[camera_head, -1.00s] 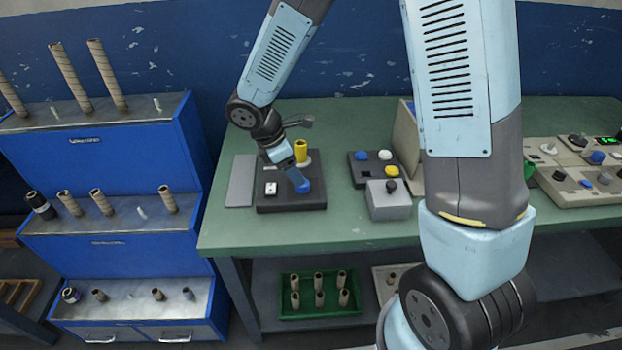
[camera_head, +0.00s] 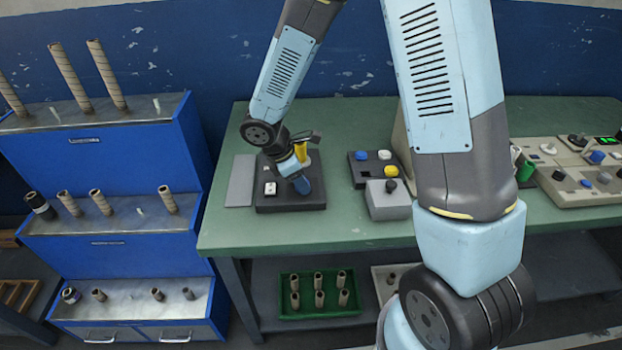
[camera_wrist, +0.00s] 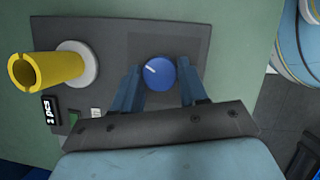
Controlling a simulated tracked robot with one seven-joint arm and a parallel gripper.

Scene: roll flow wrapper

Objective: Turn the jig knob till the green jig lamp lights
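The blue jig knob (camera_wrist: 158,73) with a white pointer line shows in the wrist view. Its line points to the upper left. My gripper (camera_wrist: 160,70) is open, with one blue finger on each side of the knob and very close to it. I cannot tell whether either finger touches. In the head view my gripper (camera_head: 301,184) reaches down over the right part of the dark jig base (camera_head: 291,207) and mostly hides the knob. A small dark green patch (camera_wrist: 73,118) shows beside the label, partly cut off by my gripper. I cannot make out a lit green lamp.
A yellow tube (camera_wrist: 45,69) stands in a white ring left of the knob, close to my gripper. A black label marked pcs (camera_wrist: 49,109) lies below it. Right of the jig is a button box (camera_head: 391,200). A grey plate (camera_head: 241,180) lies left.

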